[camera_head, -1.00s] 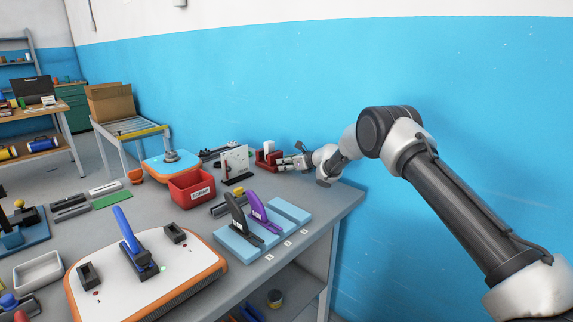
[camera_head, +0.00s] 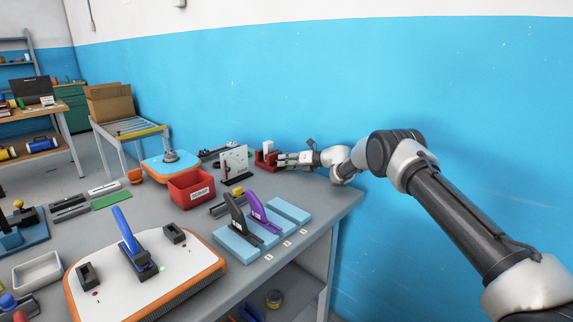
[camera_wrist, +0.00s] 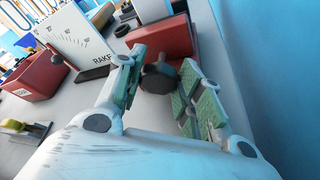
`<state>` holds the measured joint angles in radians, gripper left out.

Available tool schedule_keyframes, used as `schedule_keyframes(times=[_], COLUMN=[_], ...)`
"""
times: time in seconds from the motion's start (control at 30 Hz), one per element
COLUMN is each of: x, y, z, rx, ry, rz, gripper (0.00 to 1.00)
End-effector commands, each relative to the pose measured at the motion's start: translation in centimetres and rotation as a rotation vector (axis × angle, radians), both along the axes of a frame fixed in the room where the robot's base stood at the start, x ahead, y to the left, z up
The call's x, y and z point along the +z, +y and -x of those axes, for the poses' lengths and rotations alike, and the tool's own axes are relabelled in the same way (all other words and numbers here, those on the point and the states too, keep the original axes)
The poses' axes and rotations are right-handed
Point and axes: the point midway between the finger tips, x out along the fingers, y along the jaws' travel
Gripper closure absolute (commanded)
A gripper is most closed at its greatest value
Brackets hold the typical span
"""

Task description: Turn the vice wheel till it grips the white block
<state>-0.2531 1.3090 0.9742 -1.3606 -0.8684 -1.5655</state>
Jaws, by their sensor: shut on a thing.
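The red vice (camera_head: 268,161) stands at the far right end of the workbench, near the blue wall. The white block (camera_head: 267,145) sits upright in it; in the wrist view the block (camera_wrist: 151,10) shows at the top edge, partly cut off. The dark vice wheel (camera_wrist: 158,77) faces my gripper on the near side of the vice. In the head view my gripper (camera_head: 284,159) hides the wheel. I cannot tell whether the vice jaws touch the block.
A white angle board (camera_head: 234,162) stands left of the vice, with a red bin (camera_head: 192,188) nearer. Black and purple levers on blue pads (camera_head: 290,211) occupy the bench in front. The blue wall (camera_head: 450,90) is close behind my arm.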

Motion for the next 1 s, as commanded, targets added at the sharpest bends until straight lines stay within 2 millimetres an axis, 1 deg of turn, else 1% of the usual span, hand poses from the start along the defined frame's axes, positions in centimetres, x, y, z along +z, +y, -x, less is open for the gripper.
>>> schedule_keyframes(times=[0.03,0.33,0.87,0.9,1.0], x=[-0.28,-0.57,-1.05,-1.09,-1.18], y=[-0.03,0.06,0.24,0.26,0.26], z=[0.02,0.15,0.44,0.46,0.49], rx=[0.0,0.002,0.008,0.008,0.008], ry=[0.024,0.118,0.144,0.144,0.144], rz=[-0.017,-0.084,-0.094,-0.094,-0.093], gripper=[0.87,0.87,0.87,0.58,0.43])
